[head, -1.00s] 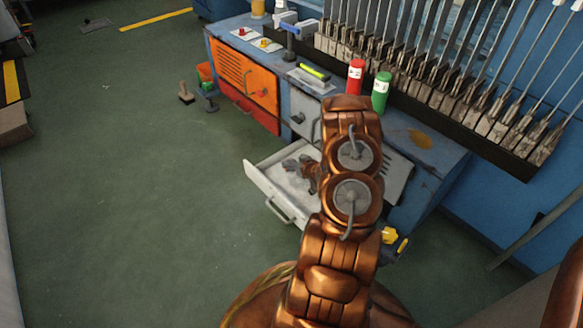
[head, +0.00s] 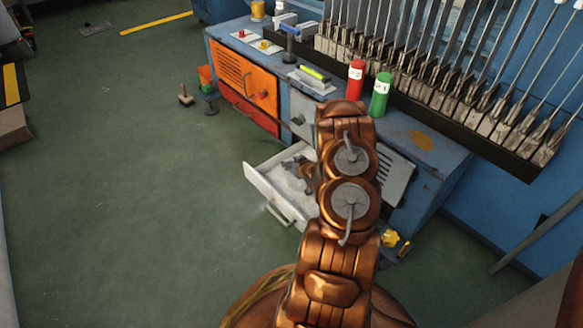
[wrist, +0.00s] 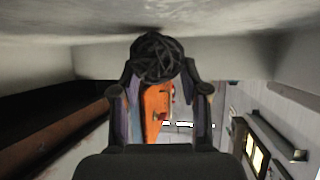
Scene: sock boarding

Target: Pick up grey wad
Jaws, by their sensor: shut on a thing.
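The grey wad (wrist: 157,58) is a dark, crumpled, stringy ball in the wrist view. It sits between the fingertips of my gripper (wrist: 158,85), which is shut on it. The pale drawer bottom (wrist: 60,28) is close beyond the wad; I cannot tell whether the wad touches it. In the head view my gripper (head: 305,170) is inside the open drawer (head: 262,192), partly behind my copper arm. The wad cannot be made out in that view.
The drawer's walls stand around my gripper. The blue workbench (head: 425,160) has an orange door (head: 246,78), a red bottle (head: 356,78) and a green bottle (head: 380,93). A rack of long tools (head: 440,75) stands behind. The floor at left is mostly clear.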

